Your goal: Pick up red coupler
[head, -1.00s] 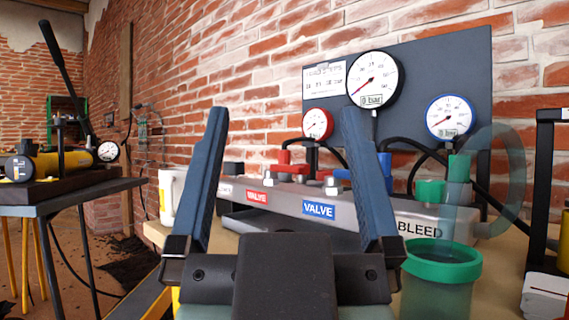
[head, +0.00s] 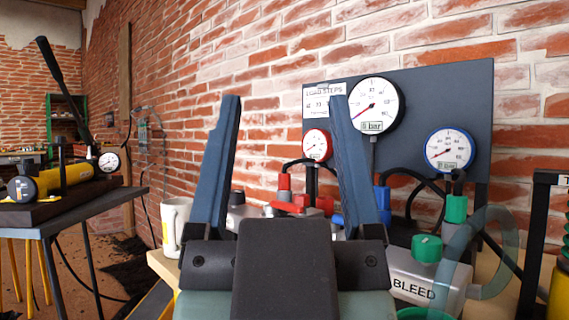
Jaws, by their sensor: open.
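The red coupler (head: 284,182) is a small red cylinder with a black hose rising from it, on the grey manifold (head: 400,267). It shows between the fingers of my gripper (head: 284,102), left of centre in the gap. My gripper is open and empty, its two blue-grey fingers pointing up and away in front of the manifold. The palm hides much of the manifold's front. The red valve handle (head: 297,204) lies just right of and below the coupler. How far the fingers are from the coupler in depth I cannot tell.
A gauge panel (head: 440,95) stands behind. A blue coupler (head: 382,198) is close to the right finger, and a green coupler (head: 456,208) with a clear looped hose is farther right. A white mug (head: 174,226) is left. A black frame (head: 535,245) stands far right.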

